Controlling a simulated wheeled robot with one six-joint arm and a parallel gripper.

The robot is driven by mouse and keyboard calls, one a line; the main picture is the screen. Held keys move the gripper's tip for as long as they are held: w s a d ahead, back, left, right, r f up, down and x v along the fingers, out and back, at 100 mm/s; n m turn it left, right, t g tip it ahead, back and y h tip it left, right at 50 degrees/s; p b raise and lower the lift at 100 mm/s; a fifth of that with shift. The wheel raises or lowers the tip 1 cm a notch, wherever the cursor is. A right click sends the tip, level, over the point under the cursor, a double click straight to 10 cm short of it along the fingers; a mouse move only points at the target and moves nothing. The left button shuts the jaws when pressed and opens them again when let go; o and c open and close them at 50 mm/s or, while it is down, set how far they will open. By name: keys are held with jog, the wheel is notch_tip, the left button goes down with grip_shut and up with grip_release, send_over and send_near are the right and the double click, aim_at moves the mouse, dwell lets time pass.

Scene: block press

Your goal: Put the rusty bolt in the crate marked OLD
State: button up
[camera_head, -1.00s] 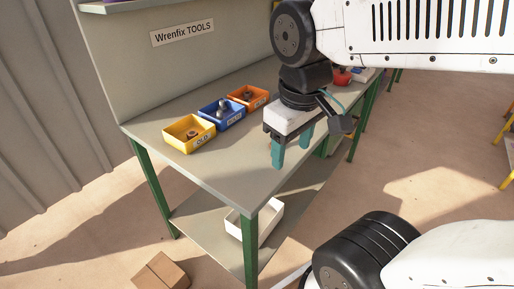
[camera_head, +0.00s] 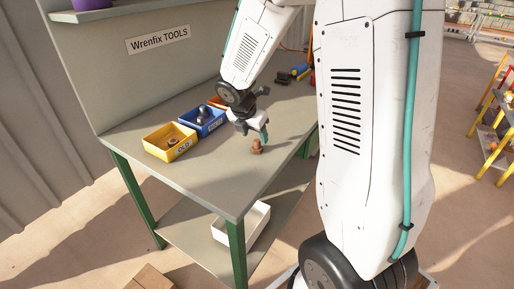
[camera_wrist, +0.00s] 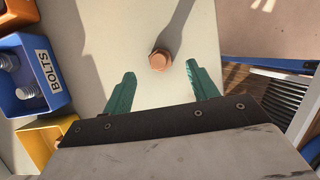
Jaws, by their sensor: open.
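A rusty orange-brown bolt (camera_head: 257,146) stands on the workbench, right of the crates. In the wrist view the bolt (camera_wrist: 159,60) shows a hexagonal head, just beyond and between the tips of my two teal fingers. My gripper (camera_wrist: 160,72) is open and empty. In the head view my gripper (camera_head: 254,130) is close above the bolt, partly hidden by its own wrist. The yellow crate marked OLD (camera_head: 178,154) sits near the bench's left end with a rusty piece in it. Its yellow wall (camera_wrist: 38,138) shows at the lower left of the wrist view.
A blue crate (camera_head: 211,126) marked BOLTS, holding grey bolts, stands beside the yellow one. An orange crate (camera_head: 217,102) is behind it. Tools (camera_head: 290,74) lie at the bench's far end. A white bin (camera_head: 256,222) is on the lower shelf. The bench front is clear.

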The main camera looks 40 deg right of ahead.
aim_at(256, 141)
jog(key=x, duration=0.6)
jog(key=shift+a, duration=0.1)
jog(key=c, duration=1.2)
jog(key=shift+r, duration=0.15)
